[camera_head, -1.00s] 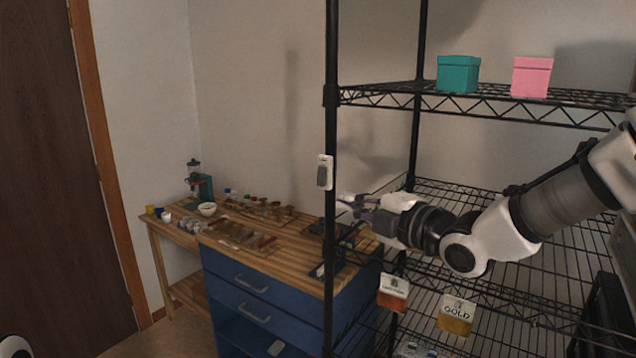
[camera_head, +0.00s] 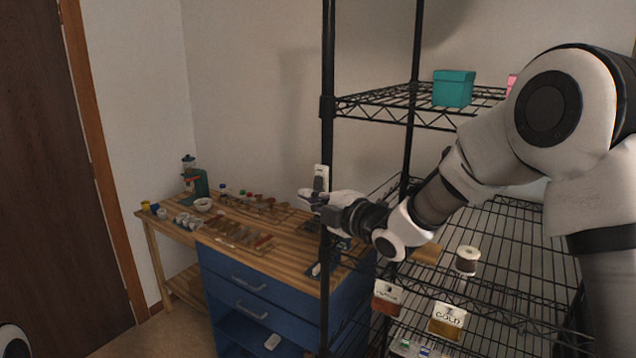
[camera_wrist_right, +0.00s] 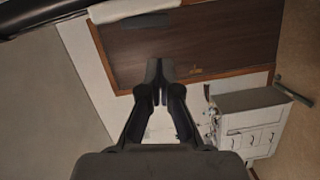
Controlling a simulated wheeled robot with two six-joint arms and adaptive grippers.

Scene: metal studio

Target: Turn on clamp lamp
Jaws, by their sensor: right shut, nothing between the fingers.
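A small white device with a grey panel (camera_head: 321,173) is fixed on the front black post of the wire rack. It may be the clamp lamp's switch; I cannot make out a lamp head. Its white edge and dark panel appear to show at the top of the right wrist view (camera_wrist_right: 132,10), beyond the fingers. My right gripper (camera_head: 304,200) is shut and empty, just below and slightly left of the device in the head view. I cannot tell whether it touches it. Its closed fingertips also show in the right wrist view (camera_wrist_right: 158,75). My left gripper is not in view.
The black rack post (camera_head: 328,60) stands beside my right gripper. A teal box (camera_head: 453,88) sits on the upper shelf; a spool (camera_head: 467,261) is lower. Behind are a wooden workbench (camera_head: 285,262) with small items and blue drawers (camera_head: 240,285).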

